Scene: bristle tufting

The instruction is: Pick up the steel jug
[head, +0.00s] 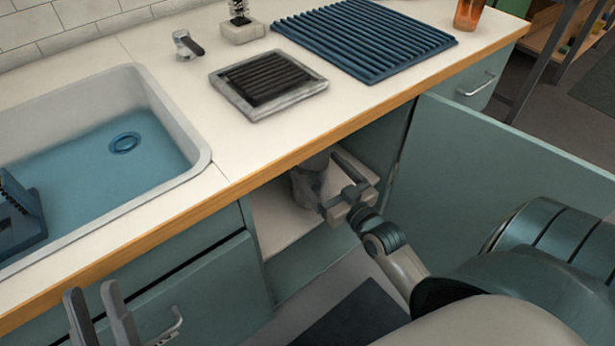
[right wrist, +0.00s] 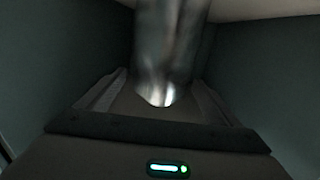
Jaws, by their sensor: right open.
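The steel jug (head: 306,182) stands inside the open cabinet under the counter, partly hidden by my right gripper. It also fills the top middle of the right wrist view (right wrist: 170,45) as a blurred grey shiny body. My right gripper (head: 328,196) is inside the cabinet opening at the jug. In the right wrist view its two fingers are apart, with the jug between or just beyond their tips; I cannot tell whether they touch it. My left gripper (head: 97,312) is at the bottom left in front of the drawers, its fingers apart and empty.
The counter edge (head: 290,158) runs above the opening. A sink (head: 150,100), a framed drain tray (head: 300,90) and a blue ribbed mat (head: 400,60) are on top. Cabinet walls flank the gripper closely.

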